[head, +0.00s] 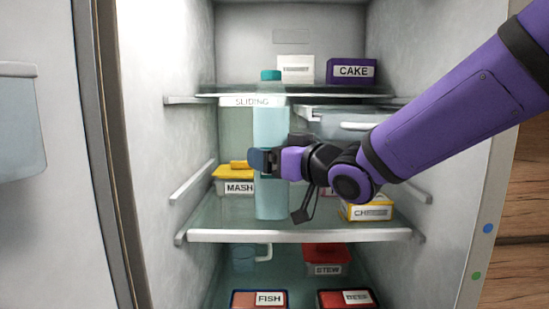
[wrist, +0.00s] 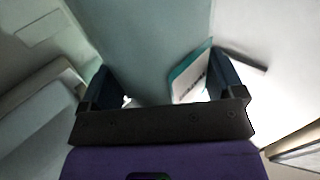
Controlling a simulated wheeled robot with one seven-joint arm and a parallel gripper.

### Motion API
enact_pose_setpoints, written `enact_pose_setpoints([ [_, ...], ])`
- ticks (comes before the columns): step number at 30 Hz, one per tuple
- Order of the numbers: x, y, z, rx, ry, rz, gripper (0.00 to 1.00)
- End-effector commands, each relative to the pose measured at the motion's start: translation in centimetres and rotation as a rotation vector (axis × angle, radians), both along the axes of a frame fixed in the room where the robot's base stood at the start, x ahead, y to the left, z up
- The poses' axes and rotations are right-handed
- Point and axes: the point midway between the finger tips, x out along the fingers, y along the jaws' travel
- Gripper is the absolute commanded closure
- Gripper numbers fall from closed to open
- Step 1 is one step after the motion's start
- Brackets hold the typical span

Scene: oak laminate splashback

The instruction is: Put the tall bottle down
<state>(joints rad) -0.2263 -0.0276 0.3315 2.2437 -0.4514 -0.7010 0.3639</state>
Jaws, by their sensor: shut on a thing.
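The tall bottle (head: 271,195) is pale blue with a teal cap and stands upright inside the open fridge, in front of the middle glass shelf. My gripper (head: 266,162) is shut on the bottle around its middle. In the wrist view the bottle (wrist: 155,45) fills the space between the two dark fingers of my gripper (wrist: 165,92). The bottle's base appears just above the white front edge of the middle shelf (head: 300,236). I cannot tell whether the base touches the shelf.
A yellow-lidded MASH box (head: 238,188) stands left of the bottle, and a CHEESE box (head: 366,212) stands to the right. The upper shelf (head: 310,92) holds a CAKE box (head: 351,71) and a white box (head: 295,68). FISH (head: 260,299), STEW (head: 327,262) and BEEF (head: 347,299) boxes sit lower down.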

Motion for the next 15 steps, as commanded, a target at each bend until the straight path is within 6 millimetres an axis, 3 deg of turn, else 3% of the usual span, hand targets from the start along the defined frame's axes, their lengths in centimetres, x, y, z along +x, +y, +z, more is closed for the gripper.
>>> enact_pose_setpoints([
  [5,2.1,0.1,0.2,0.003,-0.004,-0.001,0.75],
  [15,1.8,0.1,-0.4,0.002,-0.003,0.000,0.75],
])
